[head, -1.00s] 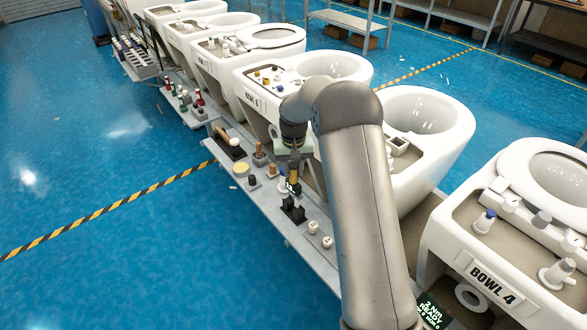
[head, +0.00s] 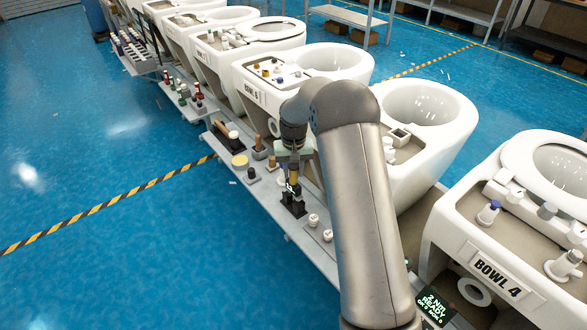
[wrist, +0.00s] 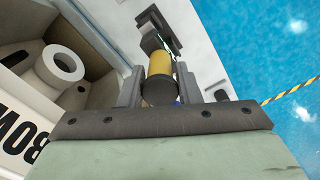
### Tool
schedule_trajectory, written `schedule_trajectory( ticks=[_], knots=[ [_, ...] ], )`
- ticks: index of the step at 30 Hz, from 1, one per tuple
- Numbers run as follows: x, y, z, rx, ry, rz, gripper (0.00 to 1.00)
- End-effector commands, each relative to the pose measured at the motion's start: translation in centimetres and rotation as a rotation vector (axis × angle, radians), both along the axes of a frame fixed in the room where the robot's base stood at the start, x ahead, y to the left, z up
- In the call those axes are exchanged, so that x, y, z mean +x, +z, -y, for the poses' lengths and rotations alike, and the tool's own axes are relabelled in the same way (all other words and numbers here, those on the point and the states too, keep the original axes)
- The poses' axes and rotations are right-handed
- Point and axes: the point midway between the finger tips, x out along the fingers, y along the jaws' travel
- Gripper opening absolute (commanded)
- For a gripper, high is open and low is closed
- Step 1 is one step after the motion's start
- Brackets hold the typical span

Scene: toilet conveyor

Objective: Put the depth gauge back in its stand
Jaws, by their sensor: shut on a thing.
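My gripper (head: 293,158) is shut on the depth gauge (head: 293,176), which has a yellow barrel and a small lit green display. In the wrist view the gauge's yellow barrel (wrist: 160,63) and dark end show between the fingers of my gripper (wrist: 160,88). The black stand (head: 293,206) is on the grey side shelf, directly below the gauge in the head view. It appears as a dark block (wrist: 153,28) beyond the gauge in the wrist view. The gauge's lower end overlaps the stand, and I cannot tell whether it touches or is seated.
White toilet bowls (head: 425,102) line the right side of the grey shelf (head: 268,207). Near the stand are two white knobs (head: 314,220), a small black block (head: 252,174), a yellow disc (head: 240,160) and wooden-handled tools (head: 259,148). Blue floor is clear at left.

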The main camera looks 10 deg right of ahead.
Motion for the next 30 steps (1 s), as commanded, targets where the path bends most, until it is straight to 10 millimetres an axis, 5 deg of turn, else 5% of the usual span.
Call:
schedule_trajectory(
  ticks=[26,27,30],
  knots=[
    [0.0,-2.4,0.0,0.0,0.0,0.002,0.1],
    [0.0,-2.4,0.0,0.0,0.0,0.002,0.36],
    [0.0,-2.4,0.0,0.0,0.0,0.002,0.56]
  ],
)
